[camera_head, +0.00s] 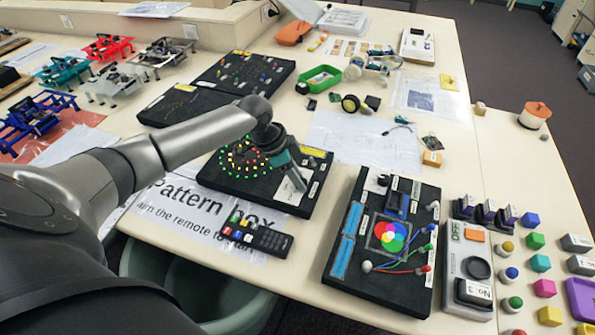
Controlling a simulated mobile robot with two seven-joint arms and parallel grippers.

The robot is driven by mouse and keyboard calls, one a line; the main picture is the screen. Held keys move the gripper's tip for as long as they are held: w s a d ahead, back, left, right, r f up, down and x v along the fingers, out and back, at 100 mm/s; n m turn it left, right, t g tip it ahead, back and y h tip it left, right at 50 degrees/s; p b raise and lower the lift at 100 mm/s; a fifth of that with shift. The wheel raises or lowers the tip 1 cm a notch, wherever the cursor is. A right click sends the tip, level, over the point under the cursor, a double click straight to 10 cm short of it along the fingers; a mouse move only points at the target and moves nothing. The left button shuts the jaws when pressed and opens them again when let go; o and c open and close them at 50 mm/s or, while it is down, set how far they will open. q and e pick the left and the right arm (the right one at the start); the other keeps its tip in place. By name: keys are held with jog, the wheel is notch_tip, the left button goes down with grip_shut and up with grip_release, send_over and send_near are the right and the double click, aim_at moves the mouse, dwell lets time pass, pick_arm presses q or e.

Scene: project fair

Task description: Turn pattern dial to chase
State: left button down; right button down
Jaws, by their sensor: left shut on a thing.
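The pattern box (222,178) is a black board near the table's front edge, with a ring of small lit coloured lights (240,160) on its left part. My left arm reaches in from the left, over the board. My left gripper (296,180) points down at the board's right part, beside the lights, and is shut on the pattern dial there. The gripper hides the dial, and I cannot read which label it points to. Small white labels sit around it on the board. My right gripper is not in view.
A black remote (257,237) lies on the printed "Pattern box" sheet (165,200) in front of the board. A colour-mixing board (350,285) stands to the right. Coloured blocks (541,263) are at the far right. Another black board (243,72) lies behind.

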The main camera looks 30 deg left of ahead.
pick_arm(q)
jog(key=n+p, duration=0.2)
jog(key=p, duration=0.1)
jog(key=n+y+p, duration=0.1)
jog(key=n+p, duration=0.1)
jog(key=p, duration=0.1)
jog(key=n+t+y+p, duration=0.1)
jog(key=p, duration=0.2)
jog(key=shift+s+d+r+n, duration=0.2)
jog(key=shift+d+n, duration=0.05)
jog(key=shift+n, duration=0.15)
jog(key=shift+f+n+y+p, duration=0.15)
jog(key=shift+n+y+p, duration=0.25)
jog(key=shift+n+p, duration=0.8)
jog(key=c, duration=0.5)
grip_release()
jog(key=shift+s+r+p, duration=0.2)
jog(key=shift+r+p, duration=0.15)
jog(key=shift+r, duration=0.25)
jog(key=v, duration=1.4)
jog(key=shift+s+f+p, duration=0.15)
jog(key=shift+s+p, duration=0.05)
jog(key=shift+p, duration=0.2)
